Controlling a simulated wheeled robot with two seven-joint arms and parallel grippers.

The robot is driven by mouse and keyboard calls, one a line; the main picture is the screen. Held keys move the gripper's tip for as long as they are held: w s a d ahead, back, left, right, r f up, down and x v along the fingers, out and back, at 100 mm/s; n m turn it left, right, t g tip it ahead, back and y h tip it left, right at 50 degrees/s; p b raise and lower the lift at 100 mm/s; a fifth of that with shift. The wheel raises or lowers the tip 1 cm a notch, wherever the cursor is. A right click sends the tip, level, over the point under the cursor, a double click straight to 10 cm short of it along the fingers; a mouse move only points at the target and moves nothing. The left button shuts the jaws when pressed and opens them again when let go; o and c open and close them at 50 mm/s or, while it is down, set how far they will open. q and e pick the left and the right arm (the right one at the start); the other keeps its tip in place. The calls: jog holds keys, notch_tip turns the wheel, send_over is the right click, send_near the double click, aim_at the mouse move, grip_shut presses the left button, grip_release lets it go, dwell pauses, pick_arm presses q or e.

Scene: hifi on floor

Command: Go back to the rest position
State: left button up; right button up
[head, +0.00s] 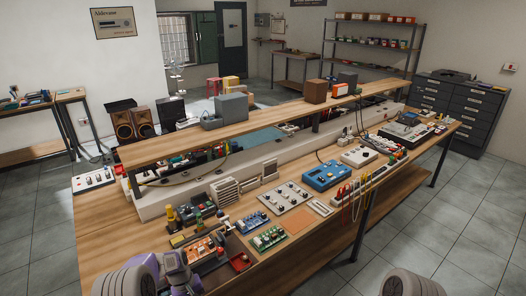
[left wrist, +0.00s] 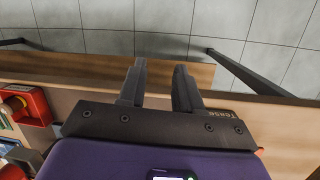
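My left gripper (left wrist: 160,76) shows in the left wrist view with its two dark fingers apart and nothing between them. It points over the front edge of the wooden bench (left wrist: 285,118), with floor tiles beyond. In the head view the purple body of my left gripper is at the lower left, close above the bench's near end; its fingertips cannot be made out there. A grey link of my right arm shows at the bottom right of the head view, off the bench front. My right gripper is out of view.
Near my left gripper lie an orange board (head: 203,249), a green circuit board (head: 268,238) and a red box (left wrist: 26,104). A blue instrument (head: 326,175) stands farther along the bench. Speakers (head: 133,123) stand behind it. The tiled floor (head: 455,235) at the right is clear.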

pick_arm(q)
jog(key=s+d+f+m+b, duration=0.1)
jog(key=s+d+f, duration=0.5)
jog(key=s+f, duration=0.3)
jog(key=s+d+f+m+t+h, duration=0.1)
jog(key=s+d, duration=0.2)
jog(key=s, duration=0.4)
jog(key=s+d+m+t+b, duration=0.1)
jog(key=s+d, duration=0.3)
jog(key=s, duration=0.4)
jog(key=shift+s+f+h, duration=0.15)
jog(key=shift+f+h, duration=0.2)
jog(key=shift+h, duration=0.05)
